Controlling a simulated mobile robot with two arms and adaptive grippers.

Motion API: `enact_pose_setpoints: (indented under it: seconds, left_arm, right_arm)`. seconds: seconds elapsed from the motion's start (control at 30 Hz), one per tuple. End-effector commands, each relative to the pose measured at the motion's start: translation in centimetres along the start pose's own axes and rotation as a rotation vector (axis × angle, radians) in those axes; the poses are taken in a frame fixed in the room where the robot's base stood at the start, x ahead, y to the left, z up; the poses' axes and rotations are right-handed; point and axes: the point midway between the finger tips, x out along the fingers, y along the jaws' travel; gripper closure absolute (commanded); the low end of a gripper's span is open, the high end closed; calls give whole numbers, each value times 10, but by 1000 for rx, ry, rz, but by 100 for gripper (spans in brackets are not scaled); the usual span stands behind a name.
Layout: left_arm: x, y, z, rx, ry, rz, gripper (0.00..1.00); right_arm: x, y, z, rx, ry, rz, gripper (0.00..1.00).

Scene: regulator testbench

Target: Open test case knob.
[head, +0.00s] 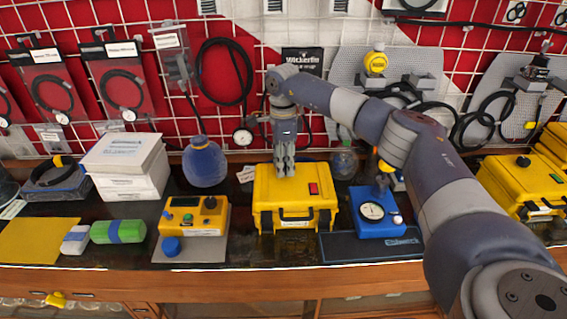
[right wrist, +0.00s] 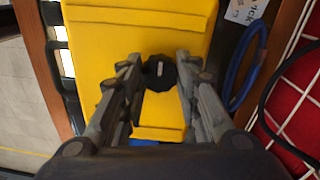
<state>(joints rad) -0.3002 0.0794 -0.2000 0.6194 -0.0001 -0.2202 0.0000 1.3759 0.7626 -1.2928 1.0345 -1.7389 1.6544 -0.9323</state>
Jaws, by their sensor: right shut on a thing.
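The yellow test case (head: 318,207) stands shut on the dark bench, with a black handle on its front and a red switch on its top. My right gripper (head: 285,172) points down at the left part of the case top. In the right wrist view the black round knob (right wrist: 160,72) with a pale mark sits on the yellow top (right wrist: 158,108). The fingers of my right gripper (right wrist: 159,66) are on both sides of the knob and shut on it. The gripper hides the knob in the head view. My left gripper is not in view.
A yellow device (head: 194,214) with a blue knob is left of the case. A blue gauge box (head: 376,212) is close on the right, under my right arm. A round blue bottle (head: 205,165) stands behind left. A gridded wall with hanging cables is behind the bench.

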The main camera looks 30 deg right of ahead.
Motion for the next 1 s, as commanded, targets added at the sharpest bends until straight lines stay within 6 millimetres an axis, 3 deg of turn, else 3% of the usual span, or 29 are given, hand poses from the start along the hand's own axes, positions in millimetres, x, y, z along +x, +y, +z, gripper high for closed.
enact_pose_setpoints:
  seconds: [0.47, 0.5, 0.57, 1.0]
  left_arm:
    - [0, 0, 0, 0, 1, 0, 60]
    - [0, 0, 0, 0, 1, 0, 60]
    - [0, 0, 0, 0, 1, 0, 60]
    - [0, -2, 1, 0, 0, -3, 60]
  right_arm:
    - [-2, -1, -1, -12, 1, -4, 93]
    - [-2, -1, -1, -12, 1, -4, 65]
    - [-2, -1, -1, -12, 1, -4, 52]
    - [-7, -1, 0, -12, 0, -4, 49]
